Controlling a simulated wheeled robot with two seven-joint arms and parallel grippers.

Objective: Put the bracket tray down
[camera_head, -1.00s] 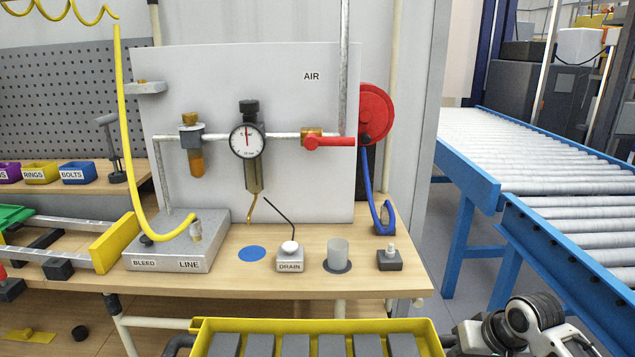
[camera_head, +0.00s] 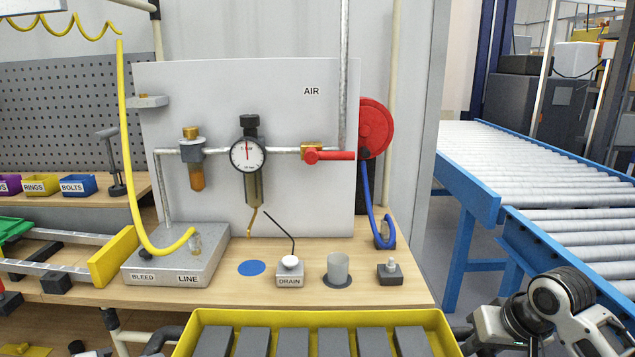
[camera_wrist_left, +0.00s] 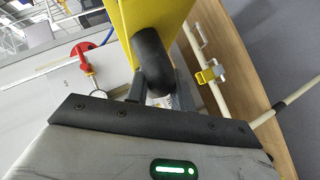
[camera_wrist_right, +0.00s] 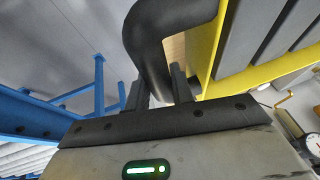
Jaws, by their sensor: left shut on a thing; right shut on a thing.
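The bracket tray (camera_head: 320,317) is yellow and holds several dark grey blocks in a row. It is at the bottom of the head view, in front of the workbench, its near part cut off by the frame. My left gripper (camera_wrist_left: 155,88) is shut on the tray's black handle (camera_wrist_left: 150,55) in the left wrist view. My right gripper (camera_wrist_right: 160,92) is shut on the opposite black handle (camera_wrist_right: 150,40) in the right wrist view. The tray looks roughly level in the head view. Its underside is hidden.
The wooden workbench (camera_head: 330,298) carries a bleed line block (camera_head: 175,265), a drain button (camera_head: 290,272), a grey cup (camera_head: 338,268) and a blue disc (camera_head: 252,268). A yellow-ended rail frame (camera_head: 113,257) stands at left. A blue roller conveyor (camera_head: 470,190) is at right.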

